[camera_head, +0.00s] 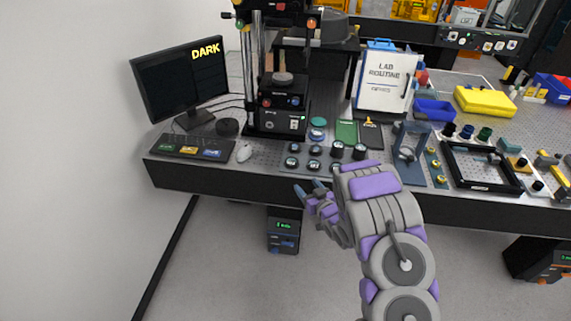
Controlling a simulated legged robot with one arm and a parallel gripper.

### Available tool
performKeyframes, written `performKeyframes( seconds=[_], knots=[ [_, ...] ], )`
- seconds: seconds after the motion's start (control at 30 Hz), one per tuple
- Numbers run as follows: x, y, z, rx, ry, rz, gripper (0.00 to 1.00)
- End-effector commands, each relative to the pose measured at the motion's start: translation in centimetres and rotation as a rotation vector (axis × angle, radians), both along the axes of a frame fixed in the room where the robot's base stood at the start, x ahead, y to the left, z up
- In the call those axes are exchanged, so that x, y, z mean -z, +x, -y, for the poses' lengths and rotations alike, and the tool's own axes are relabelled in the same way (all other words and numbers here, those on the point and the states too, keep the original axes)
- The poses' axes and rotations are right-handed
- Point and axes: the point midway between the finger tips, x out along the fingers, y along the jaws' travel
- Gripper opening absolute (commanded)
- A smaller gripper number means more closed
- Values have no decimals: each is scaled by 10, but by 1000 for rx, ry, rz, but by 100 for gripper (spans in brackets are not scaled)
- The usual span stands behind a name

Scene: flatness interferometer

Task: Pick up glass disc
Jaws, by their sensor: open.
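My gripper (309,188) is open and empty. It hangs in front of the table's front edge, over the floor, with its fingers towards the bench top. Two small round pieces lie on the bench right of the instrument: a teal disc (318,121) and a blue-and-pale disc (316,134) just in front of it. A grey round piece (283,78) sits on top of the black instrument (283,104). I cannot tell which of these is the glass disc. All are apart from my gripper, farther back.
Several dark round holders (314,150) stand near the table's front edge, between my gripper and the discs.

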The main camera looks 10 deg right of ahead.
Motion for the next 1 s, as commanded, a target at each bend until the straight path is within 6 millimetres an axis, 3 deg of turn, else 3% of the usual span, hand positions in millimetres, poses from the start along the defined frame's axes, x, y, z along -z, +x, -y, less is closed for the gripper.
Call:
performKeyframes(
  seconds=[0.17, 0.53, 0.73, 1.0],
  knots=[
    [6, 28, 1, 4, 8, 2, 65],
    [13, 82, -32, 2, -10, 3, 65],
    [17, 99, -31, 3, -5, 0, 65],
    [18, 107, -24, 6, 2, -1, 65]
  ],
)
